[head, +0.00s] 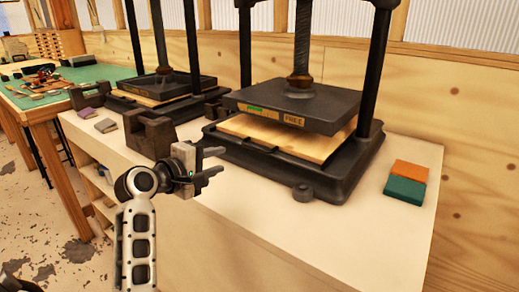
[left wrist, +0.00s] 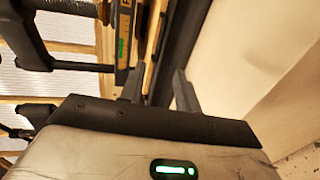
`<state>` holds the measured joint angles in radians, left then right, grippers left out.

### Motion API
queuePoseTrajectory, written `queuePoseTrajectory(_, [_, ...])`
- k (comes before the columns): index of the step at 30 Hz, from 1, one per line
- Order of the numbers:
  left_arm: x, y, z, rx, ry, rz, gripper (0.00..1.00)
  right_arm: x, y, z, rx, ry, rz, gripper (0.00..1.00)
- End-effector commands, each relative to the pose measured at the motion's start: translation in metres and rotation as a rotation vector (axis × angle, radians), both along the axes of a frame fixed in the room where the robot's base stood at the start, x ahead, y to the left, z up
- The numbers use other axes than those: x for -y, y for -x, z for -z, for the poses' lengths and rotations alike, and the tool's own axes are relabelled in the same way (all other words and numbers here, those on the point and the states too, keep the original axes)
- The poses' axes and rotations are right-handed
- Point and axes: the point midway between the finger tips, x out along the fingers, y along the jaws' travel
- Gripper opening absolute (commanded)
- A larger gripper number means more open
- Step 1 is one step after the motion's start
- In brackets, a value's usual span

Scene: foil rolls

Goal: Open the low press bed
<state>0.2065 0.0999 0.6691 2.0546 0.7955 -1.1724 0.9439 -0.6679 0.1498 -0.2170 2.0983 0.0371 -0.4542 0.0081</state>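The near press stands on the pale bench. Its dark upper plate (head: 300,105) carries a green mark and a tag reading "FREE". Under it lies a light wooden board (head: 285,137) on the dark base (head: 330,178), with a narrow gap visible between plate and board. My left gripper (head: 221,160) is open and empty, just in front and left of the base. Its two fingers also show apart in the left wrist view (left wrist: 158,88), pointing toward the press, with the labelled plate edge (left wrist: 124,45) beyond. My right gripper is not in view.
A second press (head: 165,85) stands farther left. A dark metal block (head: 149,133) sits between, near my left gripper. Orange (head: 409,171) and green (head: 405,192) blocks lie at right. The bench front strip (head: 265,212) is clear.

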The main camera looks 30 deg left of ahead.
Motion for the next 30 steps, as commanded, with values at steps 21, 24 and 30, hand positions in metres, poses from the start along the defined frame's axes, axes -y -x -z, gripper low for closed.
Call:
queuePoseTrajectory(21, [0.011,-0.134,0.030,-0.004,-0.005,0.001,0.33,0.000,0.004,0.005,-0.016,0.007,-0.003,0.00])
queuePoseTrajectory(24, [0.012,-0.142,0.032,-0.005,-0.005,0.001,0.33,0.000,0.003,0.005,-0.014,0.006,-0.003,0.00])
queuePoseTrajectory(30, [0.012,-0.148,0.033,-0.004,-0.008,0.000,0.33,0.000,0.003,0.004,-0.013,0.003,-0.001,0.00])
